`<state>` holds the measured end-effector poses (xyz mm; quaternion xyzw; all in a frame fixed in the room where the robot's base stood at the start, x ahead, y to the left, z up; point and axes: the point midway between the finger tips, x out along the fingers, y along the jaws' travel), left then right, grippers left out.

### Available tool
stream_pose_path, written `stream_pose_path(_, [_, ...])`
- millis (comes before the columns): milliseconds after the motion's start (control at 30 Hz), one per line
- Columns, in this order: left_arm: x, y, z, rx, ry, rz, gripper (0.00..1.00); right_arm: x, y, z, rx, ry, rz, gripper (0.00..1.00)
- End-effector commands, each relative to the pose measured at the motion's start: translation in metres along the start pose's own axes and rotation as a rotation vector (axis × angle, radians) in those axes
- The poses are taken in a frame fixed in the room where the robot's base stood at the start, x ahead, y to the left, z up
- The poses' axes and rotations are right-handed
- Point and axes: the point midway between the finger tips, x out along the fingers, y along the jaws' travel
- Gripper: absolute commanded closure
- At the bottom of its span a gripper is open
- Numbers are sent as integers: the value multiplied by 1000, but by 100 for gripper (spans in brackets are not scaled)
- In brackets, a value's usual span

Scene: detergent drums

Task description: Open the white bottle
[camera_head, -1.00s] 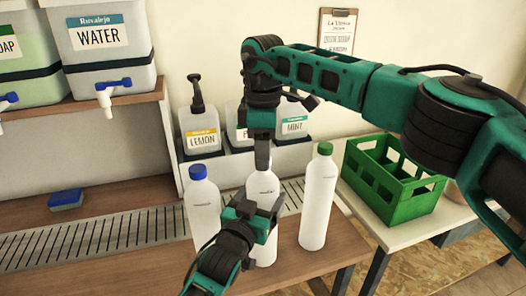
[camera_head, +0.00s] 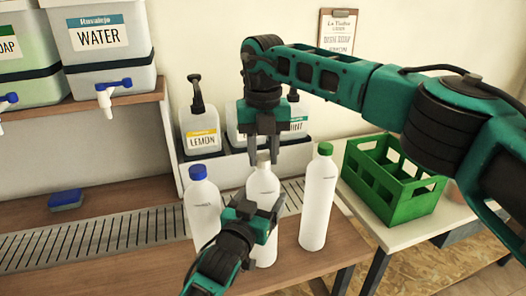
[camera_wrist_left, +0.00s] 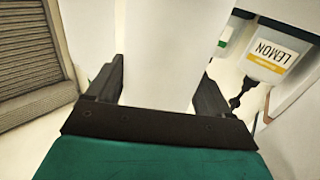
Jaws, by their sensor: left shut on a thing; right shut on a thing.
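The white bottle (camera_head: 262,184) stands upright between two other bottles at the front of the counter. My left gripper (camera_head: 258,218) is shut on the body of the white bottle from the front. In the left wrist view the white body (camera_wrist_left: 170,55) fills the space between the dark jaws. My right gripper (camera_head: 264,158) points down from above and is shut on the top of the white bottle. The fingers cover the cap, so I cannot see whether it is loose.
A blue-capped bottle (camera_head: 203,208) stands close on the left and a green-capped bottle (camera_head: 319,200) close on the right. Behind are a lemon pump container (camera_head: 200,130) and others. A green crate (camera_head: 390,185) sits on the right table. A blue sponge (camera_head: 66,199) lies left.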

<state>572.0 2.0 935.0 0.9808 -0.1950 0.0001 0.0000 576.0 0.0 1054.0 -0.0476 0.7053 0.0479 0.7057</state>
Motion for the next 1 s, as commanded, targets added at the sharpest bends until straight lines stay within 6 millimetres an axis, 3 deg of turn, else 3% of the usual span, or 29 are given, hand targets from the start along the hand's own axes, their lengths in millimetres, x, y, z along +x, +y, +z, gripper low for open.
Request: stream_pose_path(1000, [0, 0, 1, 0, -2, -1, 100, -1, 0, 0, -1931, 0, 1, 100])
